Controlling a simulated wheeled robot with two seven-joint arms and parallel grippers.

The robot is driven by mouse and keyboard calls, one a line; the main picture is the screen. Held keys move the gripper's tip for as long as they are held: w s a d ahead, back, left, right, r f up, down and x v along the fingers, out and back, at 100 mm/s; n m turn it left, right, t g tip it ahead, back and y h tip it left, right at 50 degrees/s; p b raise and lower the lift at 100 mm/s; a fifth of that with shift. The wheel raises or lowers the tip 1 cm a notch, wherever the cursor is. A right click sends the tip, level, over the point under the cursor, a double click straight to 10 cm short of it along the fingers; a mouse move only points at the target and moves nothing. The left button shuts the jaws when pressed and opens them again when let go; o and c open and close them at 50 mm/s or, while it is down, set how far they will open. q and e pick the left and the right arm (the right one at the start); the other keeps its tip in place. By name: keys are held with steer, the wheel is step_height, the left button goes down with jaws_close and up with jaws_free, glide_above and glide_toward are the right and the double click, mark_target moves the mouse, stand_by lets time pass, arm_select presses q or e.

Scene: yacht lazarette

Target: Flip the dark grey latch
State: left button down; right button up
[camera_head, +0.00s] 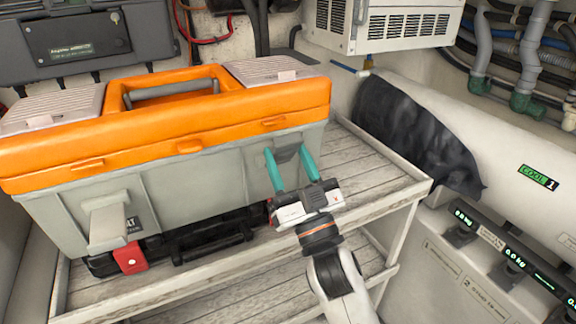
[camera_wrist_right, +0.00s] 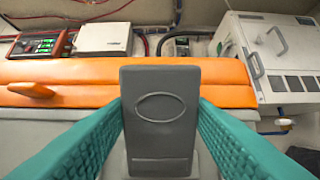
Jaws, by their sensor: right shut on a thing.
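The dark grey latch (camera_head: 286,153) is on the front right of a large toolbox with an orange lid (camera_head: 200,128) and grey body. In the right wrist view the latch (camera_wrist_right: 160,138) is an upright plate with an oval outline, in front of the orange lid edge (camera_wrist_right: 70,78). My right gripper (camera_head: 289,151) reaches it from the front, its teal fingers on either side of the plate, shut on it. The latch's back and lower end are hidden. A light grey latch (camera_head: 108,224) is at the toolbox's front left. My left gripper is out of view.
The toolbox stands on a slatted shelf (camera_head: 372,172) with a raised pale rim. A black case with a red clasp (camera_head: 130,258) lies low along the toolbox front. A white cylinder (camera_head: 505,150) with a dark cover is at right. Shelf planks right of the toolbox are bare.

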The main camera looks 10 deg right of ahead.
stand_by(0.3)
steer(key=o, duration=1.4)
steer(key=shift+b+v, duration=1.7)
steer(key=shift+v, duration=4.3)
